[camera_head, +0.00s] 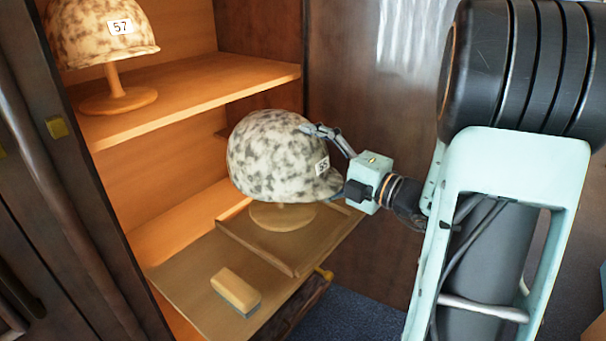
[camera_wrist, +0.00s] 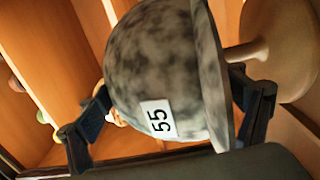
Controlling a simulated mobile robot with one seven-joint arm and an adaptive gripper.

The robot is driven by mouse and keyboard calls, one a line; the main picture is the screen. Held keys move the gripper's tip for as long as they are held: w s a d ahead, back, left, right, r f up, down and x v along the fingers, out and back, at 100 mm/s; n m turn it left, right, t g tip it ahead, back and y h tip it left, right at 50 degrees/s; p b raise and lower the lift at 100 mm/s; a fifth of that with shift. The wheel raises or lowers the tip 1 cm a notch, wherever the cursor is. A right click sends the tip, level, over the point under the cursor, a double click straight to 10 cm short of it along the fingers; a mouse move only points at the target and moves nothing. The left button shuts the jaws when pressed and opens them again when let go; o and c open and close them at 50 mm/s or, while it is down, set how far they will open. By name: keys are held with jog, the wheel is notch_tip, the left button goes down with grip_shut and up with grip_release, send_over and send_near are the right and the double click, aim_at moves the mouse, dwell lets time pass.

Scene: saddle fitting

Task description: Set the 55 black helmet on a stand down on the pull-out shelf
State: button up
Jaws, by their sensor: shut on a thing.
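The helmet marked 55 (camera_head: 272,155) is mottled grey-white with dark patches, not plain black, and sits upright on a round wooden stand (camera_head: 282,217). My gripper (camera_head: 322,163) is shut on the helmet from the right, one finger on the shell and one near the brim. In the wrist view the helmet (camera_wrist: 160,65) lies between the fingers, with its 55 label facing me and the stand (camera_wrist: 275,50) at the right. The stand's base is over the pull-out shelf (camera_head: 185,268); I cannot tell whether it touches.
A wooden divider strip (camera_head: 255,247) crosses the pull-out shelf. A brush-like block (camera_head: 236,291) lies in the shelf's front part. Above, a similar helmet marked 57 (camera_head: 100,35) stands on a fixed shelf (camera_head: 200,88). A dark cabinet panel (camera_head: 365,90) is behind my gripper.

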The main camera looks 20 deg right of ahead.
aim_at(341, 187)
jog(key=shift+w+f+b, duration=0.25)
jog(key=shift+f+b, duration=0.1)
jog(key=shift+f, duration=0.6)
jog(key=shift+w+f+b, duration=0.2)
jog(key=shift+f+b, duration=0.1)
jog(key=shift+f, duration=0.65)
jog(key=shift+f, duration=0.15)
jog(key=o, duration=2)
jog(key=shift+c, duration=0.2)
jog(key=shift+s, duration=0.15)
jog(key=p+v, duration=0.2)
jog(key=v, duration=1)
